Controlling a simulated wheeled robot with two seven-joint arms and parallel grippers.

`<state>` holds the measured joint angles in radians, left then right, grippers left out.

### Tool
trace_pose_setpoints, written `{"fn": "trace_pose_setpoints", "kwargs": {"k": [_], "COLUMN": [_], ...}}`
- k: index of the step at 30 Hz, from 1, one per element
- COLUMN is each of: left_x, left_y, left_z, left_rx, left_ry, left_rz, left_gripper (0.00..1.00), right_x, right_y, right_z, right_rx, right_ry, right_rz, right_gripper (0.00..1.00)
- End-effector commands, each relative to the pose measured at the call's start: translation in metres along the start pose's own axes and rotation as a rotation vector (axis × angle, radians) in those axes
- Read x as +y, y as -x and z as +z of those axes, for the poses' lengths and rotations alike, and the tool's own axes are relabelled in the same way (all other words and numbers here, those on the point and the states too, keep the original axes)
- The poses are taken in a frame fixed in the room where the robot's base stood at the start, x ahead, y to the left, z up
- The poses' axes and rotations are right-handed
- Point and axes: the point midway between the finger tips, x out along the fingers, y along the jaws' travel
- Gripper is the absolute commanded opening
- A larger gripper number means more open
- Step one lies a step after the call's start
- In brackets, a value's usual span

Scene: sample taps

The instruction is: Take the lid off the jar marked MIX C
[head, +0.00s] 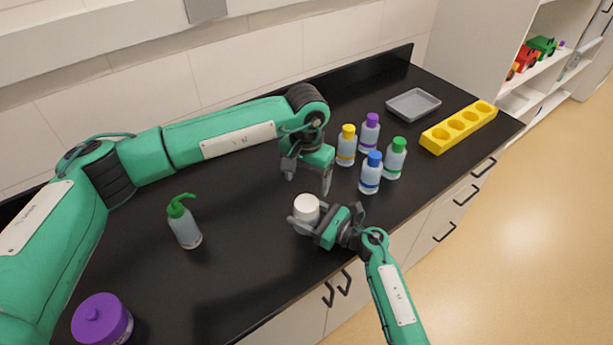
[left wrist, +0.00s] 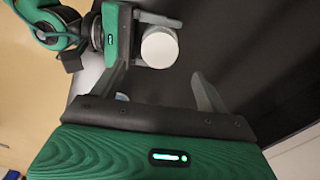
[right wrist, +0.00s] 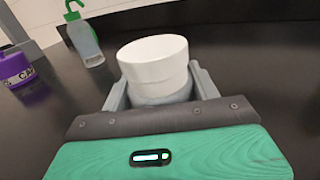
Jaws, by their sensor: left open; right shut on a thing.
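A jar with a white lid (head: 306,205) stands upright near the front edge of the counter. My right gripper (head: 307,222) is shut on its body below the lid. The wide white lid (right wrist: 154,60) fills the middle of the right wrist view, with the greyish body (right wrist: 160,93) between the fingers. No marking on this jar is readable. My left gripper (head: 308,180) is open and empty, above and behind the jar. In the left wrist view the lid (left wrist: 160,47) shows beyond the left fingertips, apart from them.
Bottles with yellow (head: 346,146), purple (head: 369,132), blue (head: 370,173) and green (head: 395,158) caps stand right of the grippers. A green-topped wash bottle (head: 185,224) and a purple-lidded jar (head: 102,320) stand left. A grey tray (head: 414,104) and yellow rack (head: 460,127) lie far right.

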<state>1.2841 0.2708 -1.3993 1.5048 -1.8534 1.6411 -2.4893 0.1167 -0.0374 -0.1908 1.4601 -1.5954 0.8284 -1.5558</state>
Motion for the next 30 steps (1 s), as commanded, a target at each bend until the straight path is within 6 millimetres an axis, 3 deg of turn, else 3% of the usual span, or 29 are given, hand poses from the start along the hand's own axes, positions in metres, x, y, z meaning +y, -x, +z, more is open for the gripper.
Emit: {"fn": "trace_pose_setpoints", "kwargs": {"k": [15,27,30], "left_x": [0.000,0.000,0.000], "left_y": [-0.069,-0.078,-0.078], "left_z": [0.000,0.000,0.000], "left_rx": [-0.002,-0.001,-0.001], "left_ry": [-0.001,-0.002,-0.002], "left_rz": [0.001,0.000,0.000], "left_gripper": [0.77,0.77,0.59], "right_x": [0.000,0.000,0.000], "right_y": [0.000,0.000,0.000], "right_z": [-0.001,-0.001,-0.001], "right_rx": [0.001,0.001,0.001], "right_ry": [0.000,0.000,0.000], "right_rz": [0.000,0.000,0.000], "right_gripper": [0.00,0.00,0.00]}}
